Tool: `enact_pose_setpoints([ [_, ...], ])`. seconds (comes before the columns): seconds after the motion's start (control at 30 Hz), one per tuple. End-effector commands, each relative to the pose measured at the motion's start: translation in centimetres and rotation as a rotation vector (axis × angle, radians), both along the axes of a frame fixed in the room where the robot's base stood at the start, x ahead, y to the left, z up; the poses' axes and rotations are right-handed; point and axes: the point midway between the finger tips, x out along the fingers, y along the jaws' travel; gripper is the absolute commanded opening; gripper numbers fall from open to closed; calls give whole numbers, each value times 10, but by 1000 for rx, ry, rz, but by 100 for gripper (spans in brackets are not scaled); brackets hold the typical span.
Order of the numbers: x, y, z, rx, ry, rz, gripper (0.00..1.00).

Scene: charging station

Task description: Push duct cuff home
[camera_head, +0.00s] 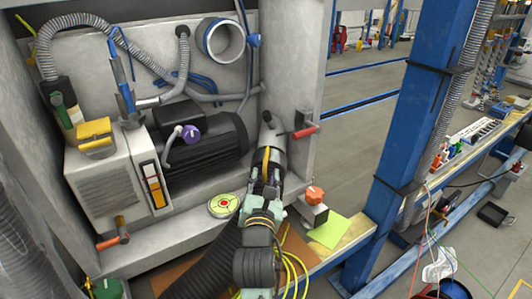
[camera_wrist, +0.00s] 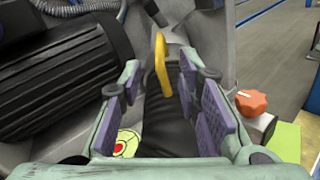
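A dark cylindrical part, apparently the duct cuff (camera_wrist: 168,125), lies between my fingers in the wrist view. A yellow lever (camera_wrist: 161,65) stands up at its far end; the lever also shows in the head view (camera_head: 265,163). My gripper (camera_wrist: 160,88) is open, with purple pads on both sides of the dark part and a visible gap on the left; contact on the right is unclear. In the head view my gripper (camera_head: 262,190) is just in front of a grey fitting (camera_head: 271,138) at the cabinet's right post. My gripper hides much of the cuff, so its seating cannot be seen.
A black motor (camera_head: 208,140) and a beige pump box (camera_head: 112,180) stand left. A round yellow-green disc with a red centre (camera_head: 223,204) lies beside my gripper. An orange knob (camera_head: 315,195) is close on the right. Black corrugated hose (camera_head: 205,272) runs below; a blue post (camera_head: 405,140) stands right.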

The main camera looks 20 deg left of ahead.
Motion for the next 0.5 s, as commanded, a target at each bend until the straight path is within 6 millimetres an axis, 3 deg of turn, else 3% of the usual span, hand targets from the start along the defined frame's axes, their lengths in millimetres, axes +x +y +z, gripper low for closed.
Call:
enact_pose_setpoints([
  [0.5,84,25,3,0,-3,1,31],
])
